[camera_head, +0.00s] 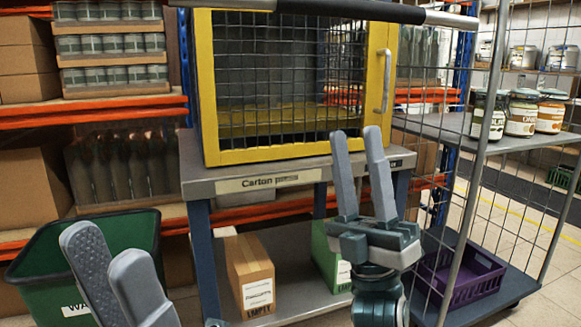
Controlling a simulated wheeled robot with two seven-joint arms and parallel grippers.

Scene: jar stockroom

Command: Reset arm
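My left gripper (104,243) shows at the lower left, in front of a green bin. Its two fingers point up and stand apart, with the textured inner pad of one showing. Nothing shows between them. My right gripper (358,135) is right of the middle, upright in front of the yellow-framed cage and the workbench edge. Its two grey fingers are apart with nothing between them. The base of the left gripper is cut off by the picture edge.
The yellow mesh cage (203,90) stands on a grey bench (215,183). A green bin (35,255) is at left. A wire trolley with a shelf (450,127) holding three jars (521,112) and a purple crate (470,275) is at right. A cardboard box (249,270) lies below the bench.

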